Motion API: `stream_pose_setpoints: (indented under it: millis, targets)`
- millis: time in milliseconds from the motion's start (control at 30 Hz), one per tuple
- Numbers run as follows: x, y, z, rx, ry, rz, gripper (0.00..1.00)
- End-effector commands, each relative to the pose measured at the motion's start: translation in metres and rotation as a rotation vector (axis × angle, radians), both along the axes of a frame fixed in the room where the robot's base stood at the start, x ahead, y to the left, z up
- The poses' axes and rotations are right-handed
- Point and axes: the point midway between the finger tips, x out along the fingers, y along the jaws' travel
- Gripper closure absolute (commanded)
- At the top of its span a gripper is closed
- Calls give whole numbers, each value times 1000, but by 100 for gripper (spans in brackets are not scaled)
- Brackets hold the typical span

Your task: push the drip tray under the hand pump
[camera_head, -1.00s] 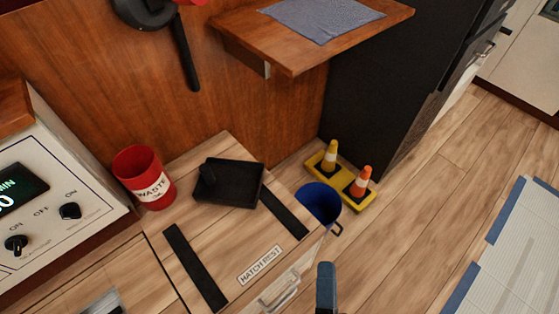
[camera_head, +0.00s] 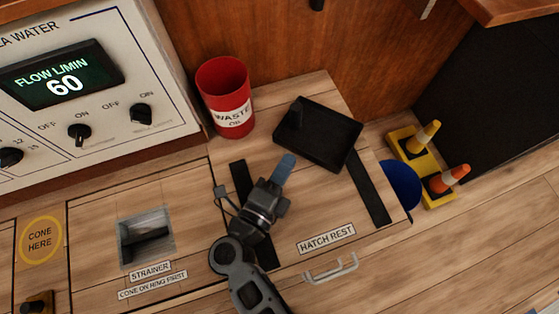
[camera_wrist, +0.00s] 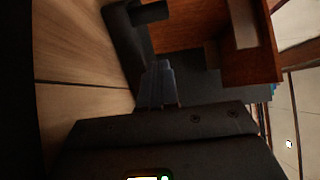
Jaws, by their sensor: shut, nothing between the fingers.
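The fingertips also show in the wrist view (camera_wrist: 157,85). I cannot tell whether they touch the tray.
A red waste can (camera_head: 226,97) stands left of the tray. A strainer recess (camera_head: 147,238) lies left of my arm. The hatch between tray and wall is clear.

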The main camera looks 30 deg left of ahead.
Motion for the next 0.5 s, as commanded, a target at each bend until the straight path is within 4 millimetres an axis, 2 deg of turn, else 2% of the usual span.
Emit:
stream_pose_setpoints:
  millis: [100, 300, 500]
  targets:
    - [25, 0, -2, 2, -1, -4, 100]
    - [63, 0, -2, 1, -1, -2, 100]
    - [81, 20, -2, 1, -2, 1, 100]
